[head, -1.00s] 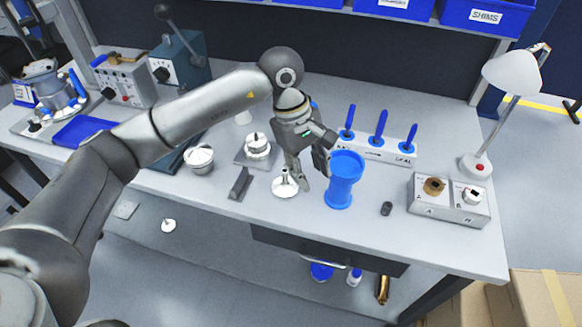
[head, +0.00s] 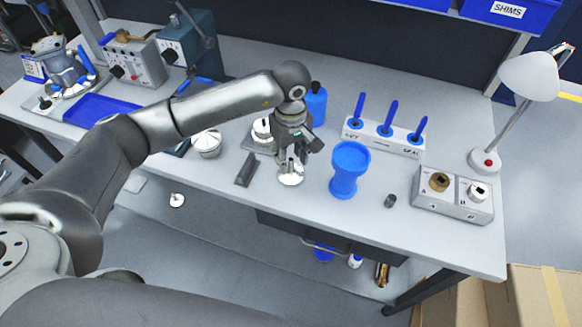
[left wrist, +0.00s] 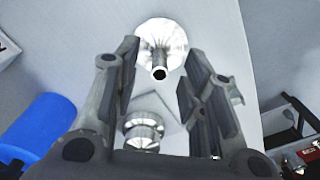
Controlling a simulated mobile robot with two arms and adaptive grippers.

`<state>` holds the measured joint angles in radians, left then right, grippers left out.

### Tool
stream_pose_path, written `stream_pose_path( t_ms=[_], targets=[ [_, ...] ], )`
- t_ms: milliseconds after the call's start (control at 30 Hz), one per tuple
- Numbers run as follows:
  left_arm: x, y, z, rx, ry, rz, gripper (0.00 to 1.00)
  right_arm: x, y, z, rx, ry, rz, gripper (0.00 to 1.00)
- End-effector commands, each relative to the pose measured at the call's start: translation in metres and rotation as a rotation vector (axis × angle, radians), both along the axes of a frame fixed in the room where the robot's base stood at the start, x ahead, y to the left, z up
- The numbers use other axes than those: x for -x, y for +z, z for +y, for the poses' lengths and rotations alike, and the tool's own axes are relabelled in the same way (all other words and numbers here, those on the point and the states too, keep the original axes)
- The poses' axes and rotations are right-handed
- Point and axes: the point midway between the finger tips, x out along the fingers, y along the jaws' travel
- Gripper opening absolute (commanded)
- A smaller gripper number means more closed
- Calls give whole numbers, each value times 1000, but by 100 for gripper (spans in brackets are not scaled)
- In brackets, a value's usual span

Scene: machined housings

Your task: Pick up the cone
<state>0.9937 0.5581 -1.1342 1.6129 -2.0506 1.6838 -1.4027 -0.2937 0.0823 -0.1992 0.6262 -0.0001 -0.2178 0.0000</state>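The cone, which I take to be the shiny metal piece with a round flange and narrow stem (head: 291,180), stands on the workbench left of a blue cup. In the left wrist view it (left wrist: 160,38) shows its wide round base and its stem end pointing toward the camera. My left gripper (head: 290,163) is right above it, pointing down. In the left wrist view the fingers (left wrist: 158,72) are apart, with the stem end between them near the tips; I see no contact. The fingers partly hide the cone in the head view. My right gripper is not in view.
The blue cup (head: 350,170) stands close on the right. A dark block (head: 246,169) and a stepped metal part (head: 262,130) on a plate are close on the left. A rack (head: 384,138) with blue-handled tools is behind the cup. The bench front is fairly clear.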

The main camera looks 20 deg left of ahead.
Motion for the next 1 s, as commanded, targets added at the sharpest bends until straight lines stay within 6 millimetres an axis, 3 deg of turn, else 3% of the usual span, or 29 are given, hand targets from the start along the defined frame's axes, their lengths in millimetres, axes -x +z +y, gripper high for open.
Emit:
stream_pose_path(
  t_ms=[167, 400, 700, 1000],
  targets=[
    [0, -18, 0, 0, 0, 1, 39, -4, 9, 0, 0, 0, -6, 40],
    [0, -21, 0, 1, -1, -1, 39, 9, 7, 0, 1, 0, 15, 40],
    [0, -21, 0, 1, -1, -1, 1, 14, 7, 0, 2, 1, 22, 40],
    [-1, -21, 0, 1, 0, -1, 0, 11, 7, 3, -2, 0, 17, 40]
  ],
)
